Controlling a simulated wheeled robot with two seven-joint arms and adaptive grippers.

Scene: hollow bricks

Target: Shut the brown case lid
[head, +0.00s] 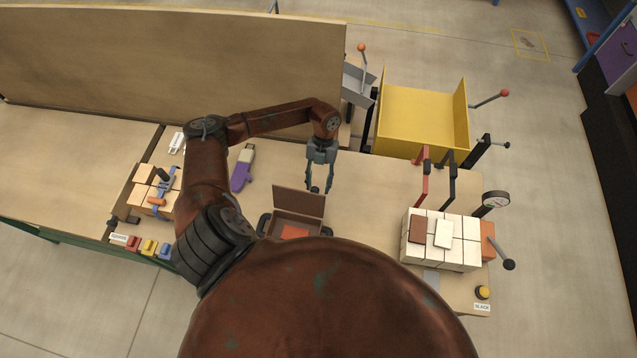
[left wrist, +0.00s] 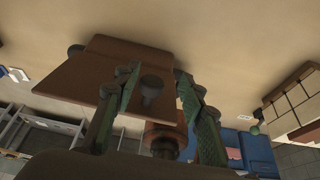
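The brown case (head: 286,218) sits on the table just in front of my body, with its near part hidden by my body. Its lid (head: 299,203) stands raised at the far side, and an orange patch (head: 295,231) shows inside. My left gripper (head: 319,189) points down beyond the lid's upper right corner, and its fingers are apart. In the left wrist view the gripper's two green fingers (left wrist: 160,105) are spread with nothing held between them. A brown panel, which looks like the lid (left wrist: 85,80), shows behind them. My right gripper is not in view.
Stacked white bricks (head: 455,233) stand to the right, near a gauge (head: 495,199) and levers. A purple-handled tool (head: 242,168) lies to the left, near clamped bricks (head: 143,198). A yellow bin (head: 423,118) is behind. The table right of the gripper is clear.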

